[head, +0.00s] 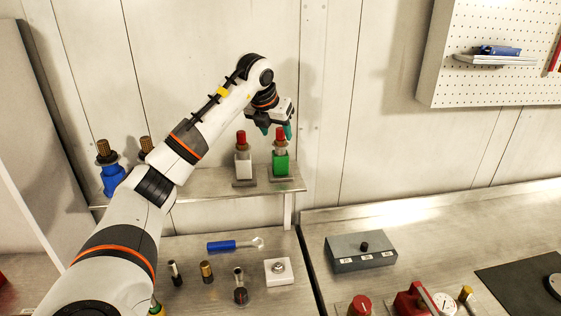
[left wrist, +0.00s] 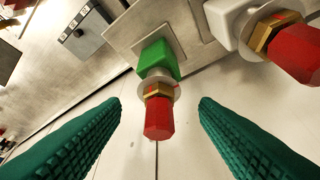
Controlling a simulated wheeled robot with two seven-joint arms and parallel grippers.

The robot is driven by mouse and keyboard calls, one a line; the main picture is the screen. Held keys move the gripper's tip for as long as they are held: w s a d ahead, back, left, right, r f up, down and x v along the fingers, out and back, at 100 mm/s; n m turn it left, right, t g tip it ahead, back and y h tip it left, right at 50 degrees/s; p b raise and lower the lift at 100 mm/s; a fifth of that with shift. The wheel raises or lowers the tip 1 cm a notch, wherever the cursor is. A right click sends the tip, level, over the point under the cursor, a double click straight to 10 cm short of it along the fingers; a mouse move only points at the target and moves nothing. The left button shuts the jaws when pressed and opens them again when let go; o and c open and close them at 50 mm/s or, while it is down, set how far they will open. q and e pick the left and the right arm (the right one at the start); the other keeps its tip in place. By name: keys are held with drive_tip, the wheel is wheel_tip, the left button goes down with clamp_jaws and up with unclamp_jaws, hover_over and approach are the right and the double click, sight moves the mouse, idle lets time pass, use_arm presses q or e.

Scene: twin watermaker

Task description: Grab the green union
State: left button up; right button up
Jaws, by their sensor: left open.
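The green union (head: 281,162) stands upright at the right end of the raised metal shelf, with a red cap on top. In the left wrist view the green union (left wrist: 158,60) shows its green body, a brass nut and the red cap between my fingers. My left gripper (head: 276,131) is at the union's top in the head view. In the left wrist view its teal fingers (left wrist: 160,112) are wide apart, one on each side of the red cap, with gaps on both sides. My right gripper is not in view.
A white union (head: 243,161) with a red cap stands close left of the green one; it also shows in the left wrist view (left wrist: 232,18). A blue union (head: 112,178) stands at the shelf's left. The wall is close behind. A blue-handled wrench (head: 222,246) lies below.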

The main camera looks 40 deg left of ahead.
sight(278, 135)
use_arm(q)
drive_tip(key=shift+w+f, duration=0.25)
drive_tip(key=shift+w, duration=0.05)
drive_tip(key=p+x, duration=0.3)
drive_tip(key=shift+w+a+f, duration=0.1)
drive_tip(key=shift+w+f, duration=0.05)
drive_tip(key=shift+f, duration=0.1)
drive_tip(key=shift+w+a+f, duration=0.15)
drive_tip(key=shift+w+f, duration=0.05)
drive_tip(key=shift+f, duration=0.35)
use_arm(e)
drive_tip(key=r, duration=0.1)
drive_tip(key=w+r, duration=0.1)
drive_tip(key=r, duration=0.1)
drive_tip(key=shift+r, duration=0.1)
use_arm(q)
clamp_jaws()
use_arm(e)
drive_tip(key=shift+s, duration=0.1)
use_arm(q)
drive_tip(key=shift+r, duration=0.1)
